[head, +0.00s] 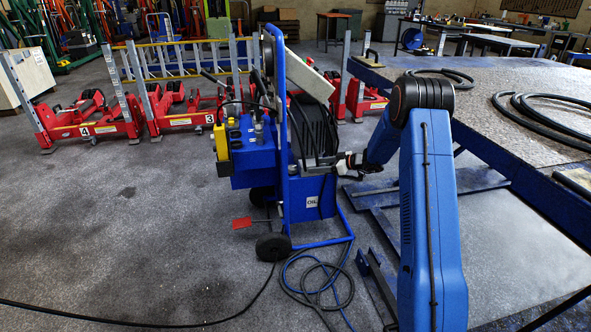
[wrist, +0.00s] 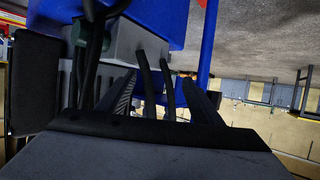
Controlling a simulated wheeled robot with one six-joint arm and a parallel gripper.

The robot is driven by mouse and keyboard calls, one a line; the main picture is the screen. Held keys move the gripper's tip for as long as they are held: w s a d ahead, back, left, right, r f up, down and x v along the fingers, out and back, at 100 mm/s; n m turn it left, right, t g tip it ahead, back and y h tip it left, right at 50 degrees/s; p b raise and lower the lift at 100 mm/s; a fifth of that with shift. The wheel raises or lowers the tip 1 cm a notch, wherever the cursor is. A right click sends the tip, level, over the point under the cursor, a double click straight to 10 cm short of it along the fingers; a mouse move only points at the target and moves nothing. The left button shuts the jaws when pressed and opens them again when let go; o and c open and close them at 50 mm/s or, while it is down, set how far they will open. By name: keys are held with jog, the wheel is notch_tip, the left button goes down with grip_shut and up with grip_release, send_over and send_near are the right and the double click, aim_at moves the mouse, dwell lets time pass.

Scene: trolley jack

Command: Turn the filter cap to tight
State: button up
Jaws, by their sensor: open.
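The blue wheeled oil unit (head: 258,160) stands in the middle of the head view, with an "OIL" label on its lower tank. I cannot pick out the filter cap for certain; small dark fittings (head: 258,128) stand on the unit's top. Dark hoses (wrist: 147,82) run in the space between the fingers, below a grey block (wrist: 135,42). Whether the fingers touch them I cannot tell.
A large steel-topped blue table (head: 470,85) with coiled hoses stands at right. Red wheeled jacks (head: 90,117) line up behind the unit. A looped hose (head: 318,285) lies on the floor in front. Floor at left is mostly clear.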

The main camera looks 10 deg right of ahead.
aim_at(295, 168)
jog(key=x, duration=1.3)
jog(key=shift+s+f, duration=0.1)
jog(key=shift+s, duration=0.05)
jog(key=c, duration=1.1)
